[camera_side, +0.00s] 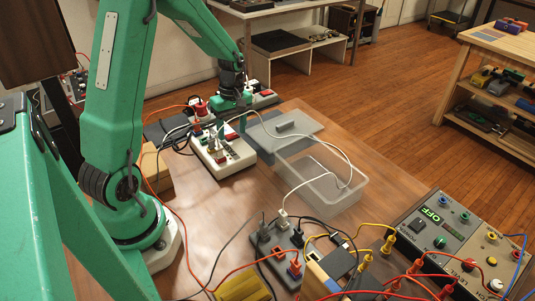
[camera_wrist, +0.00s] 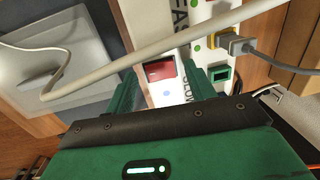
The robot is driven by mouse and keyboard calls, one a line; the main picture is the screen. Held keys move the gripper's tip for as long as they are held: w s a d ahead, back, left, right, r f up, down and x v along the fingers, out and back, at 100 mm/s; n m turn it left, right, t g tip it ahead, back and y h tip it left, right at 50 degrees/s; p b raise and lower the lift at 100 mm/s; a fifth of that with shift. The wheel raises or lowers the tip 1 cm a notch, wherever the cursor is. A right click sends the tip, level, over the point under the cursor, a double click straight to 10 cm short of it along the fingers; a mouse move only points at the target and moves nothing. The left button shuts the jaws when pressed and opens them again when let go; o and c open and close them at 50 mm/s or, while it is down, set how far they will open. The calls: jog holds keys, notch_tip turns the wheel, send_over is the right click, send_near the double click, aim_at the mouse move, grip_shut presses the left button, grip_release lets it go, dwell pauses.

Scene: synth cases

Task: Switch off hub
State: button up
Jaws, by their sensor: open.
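The hub (camera_side: 222,158) is a white multi-socket block on the wooden table, with several plugs and cables in it. I cannot tell which way the rocker is tilted. My gripper (camera_side: 234,122) is over the far end of the hub, pointing down. In the wrist view my gripper (camera_wrist: 163,92) is open and empty, its green fingers on either side of the switch end. Whether they touch the hub is unclear.
A white cable (camera_wrist: 150,55) crosses the wrist view close to the fingers. A grey plug (camera_wrist: 237,46) sits in the hub. A clear bin (camera_side: 325,190) and a grey lid (camera_side: 295,125) lie right of the hub. A power supply (camera_side: 455,235) and cables fill the front.

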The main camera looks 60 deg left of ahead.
aim_at(231, 135)
jog(key=c, duration=1)
jog(key=shift+s+t+y, duration=0.2)
jog(key=shift+t+y, duration=0.1)
jog(key=shift+t, duration=0.3)
jog(key=o, duration=1)
jog(key=shift+r, duration=0.1)
notch_tip(231, 135, up, 8)
